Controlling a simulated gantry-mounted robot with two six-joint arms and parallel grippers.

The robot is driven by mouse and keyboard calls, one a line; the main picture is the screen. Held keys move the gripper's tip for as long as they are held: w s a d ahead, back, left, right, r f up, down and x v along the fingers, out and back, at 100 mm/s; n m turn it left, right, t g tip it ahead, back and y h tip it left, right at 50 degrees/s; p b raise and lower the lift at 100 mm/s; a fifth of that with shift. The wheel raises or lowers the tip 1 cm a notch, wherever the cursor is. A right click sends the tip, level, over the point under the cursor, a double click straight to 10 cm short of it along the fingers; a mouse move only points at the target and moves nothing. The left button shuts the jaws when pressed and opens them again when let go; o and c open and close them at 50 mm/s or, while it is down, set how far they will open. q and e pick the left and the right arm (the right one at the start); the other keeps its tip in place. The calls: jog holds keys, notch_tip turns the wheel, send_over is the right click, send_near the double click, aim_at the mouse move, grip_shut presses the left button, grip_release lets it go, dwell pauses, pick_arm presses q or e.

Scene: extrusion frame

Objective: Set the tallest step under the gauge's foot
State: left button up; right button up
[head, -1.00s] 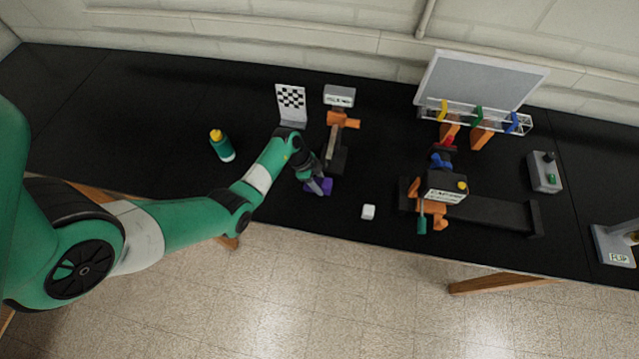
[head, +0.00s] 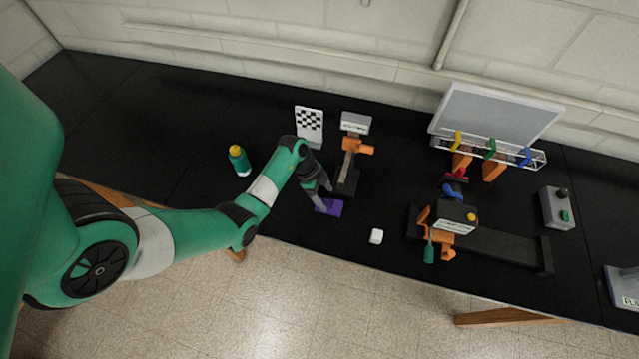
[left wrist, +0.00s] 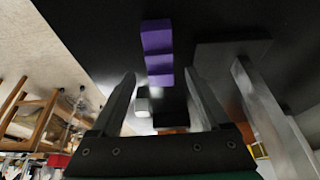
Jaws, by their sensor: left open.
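A purple stepped block (head: 331,207) lies on the black table, just beyond my left gripper's fingertips. In the left wrist view, the purple block (left wrist: 157,52) shows its stepped faces ahead of and between the fingers. My left gripper (left wrist: 160,76) is open and empty; it also shows in the head view (head: 322,188). The gauge (head: 350,152) stands just right of the gripper, with an orange clamp, an upright post and a dark base (head: 347,182). In the left wrist view a grey post (left wrist: 262,110) rises beside the right finger. The gauge's foot is not clearly visible. My right gripper is out of view.
A white cube (head: 376,236) sits near the front edge. A checkered board (head: 309,124) stands behind the gripper and a green bottle (head: 239,161) to its left. A second fixture (head: 456,222) stands at the right. The table's left part is clear.

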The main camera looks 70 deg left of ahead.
pick_arm(q)
jog(key=p+v, duration=0.1)
jog(key=v, duration=0.5)
jog(key=shift+r, duration=0.25)
